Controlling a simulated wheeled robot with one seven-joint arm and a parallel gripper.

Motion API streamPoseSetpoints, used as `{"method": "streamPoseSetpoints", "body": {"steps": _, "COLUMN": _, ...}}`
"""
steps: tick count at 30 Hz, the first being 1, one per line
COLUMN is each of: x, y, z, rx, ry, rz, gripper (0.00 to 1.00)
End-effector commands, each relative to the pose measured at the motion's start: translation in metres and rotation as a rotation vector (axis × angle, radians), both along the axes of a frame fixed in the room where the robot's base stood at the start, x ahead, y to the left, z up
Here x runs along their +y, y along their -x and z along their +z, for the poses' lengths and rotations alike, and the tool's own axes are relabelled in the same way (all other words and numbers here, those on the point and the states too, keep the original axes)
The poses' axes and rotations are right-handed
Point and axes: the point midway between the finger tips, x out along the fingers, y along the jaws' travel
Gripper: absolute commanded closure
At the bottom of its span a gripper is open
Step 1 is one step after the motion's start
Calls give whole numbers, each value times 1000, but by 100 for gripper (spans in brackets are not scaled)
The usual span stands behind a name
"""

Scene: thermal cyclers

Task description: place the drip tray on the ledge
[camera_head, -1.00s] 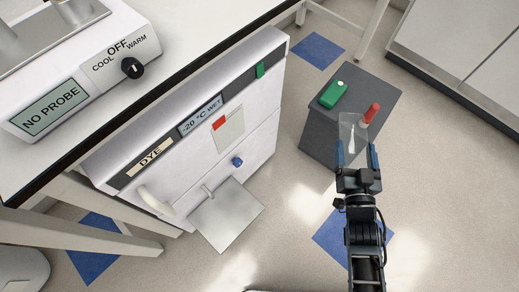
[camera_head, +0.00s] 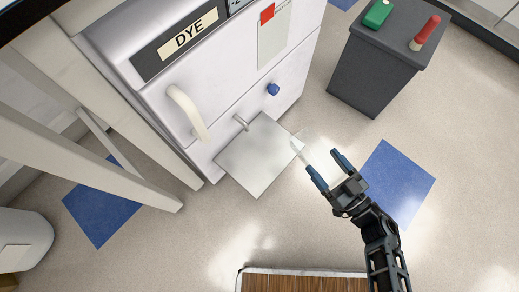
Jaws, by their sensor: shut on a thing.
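The drip tray (camera_head: 318,148) appears as a clear, nearly see-through piece with a pale strip, hard to make out against the floor. My gripper (camera_head: 331,169) has its two blue-tipped fingers set apart, shut on the tray, which sticks out beyond the fingertips. The ledge (camera_head: 255,160) is a flat square metal plate jutting from the front of the white DYE cabinet, below a small metal spout (camera_head: 241,122). The tray's far left corner is at the ledge's right corner in the picture. I cannot tell the height between them.
The white cabinet (camera_head: 205,65) has a pale handle (camera_head: 188,112) and a blue knob (camera_head: 273,89). A grey stand (camera_head: 375,75) at upper right bears a green box (camera_head: 378,14) and a red-handled thing (camera_head: 425,33). Pale table legs (camera_head: 75,145) stand at left. The floor below the ledge is clear.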

Motion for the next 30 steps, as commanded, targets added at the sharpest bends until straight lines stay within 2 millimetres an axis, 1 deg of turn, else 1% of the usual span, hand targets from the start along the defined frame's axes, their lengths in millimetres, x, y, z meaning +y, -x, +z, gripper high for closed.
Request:
{"method": "streamPoseSetpoints", "body": {"steps": 1, "x": 3, "y": 8, "z": -30, "rx": 2, "ry": 0, "rz": 48, "gripper": 52}}
{"method": "streamPoseSetpoints", "body": {"steps": 4, "x": 7, "y": 23, "z": -55, "rx": 1, "ry": -1, "rz": 130, "gripper": 52}}
{"method": "streamPoseSetpoints", "body": {"steps": 6, "x": 10, "y": 31, "z": -67, "rx": 0, "ry": -1, "rz": 176, "gripper": 52}}
{"method": "streamPoseSetpoints", "body": {"steps": 9, "x": 11, "y": 39, "z": -78, "rx": -2, "ry": -1, "rz": 219, "gripper": 52}}
{"method": "streamPoseSetpoints", "body": {"steps": 13, "x": 15, "y": 42, "z": -83, "rx": -3, "ry": -1, "rz": 244, "gripper": 52}}
{"method": "streamPoseSetpoints", "body": {"steps": 17, "x": 33, "y": 29, "z": -83, "rx": -5, "ry": -1, "rz": 249, "gripper": 52}}
{"method": "streamPoseSetpoints", "body": {"steps": 30, "x": 118, "y": -37, "z": -85, "rx": -6, "ry": 0, "rz": 248, "gripper": 52}}
